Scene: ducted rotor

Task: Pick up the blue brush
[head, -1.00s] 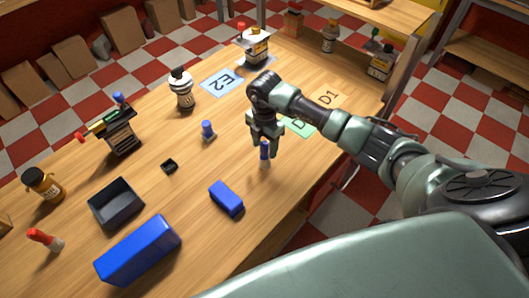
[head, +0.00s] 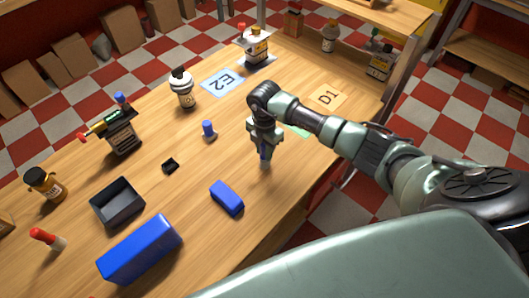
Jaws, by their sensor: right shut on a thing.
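My right gripper (head: 264,143) is shut on the blue brush (head: 264,154), a small upright thing with a blue handle near the table's right side. The fingers hide its upper part, and I cannot tell whether its lower end touches the table. A similar small blue-topped thing (head: 208,128) stands on the table to the left of the gripper. My left gripper is not in view.
On the wooden table, a blue block (head: 227,198) lies in front of the gripper. A larger blue box (head: 141,250), a dark open tray (head: 117,203), a red-topped thing (head: 47,238) and a brown bottle (head: 45,184) are to the left. A striped bottle (head: 183,90) stands farther back.

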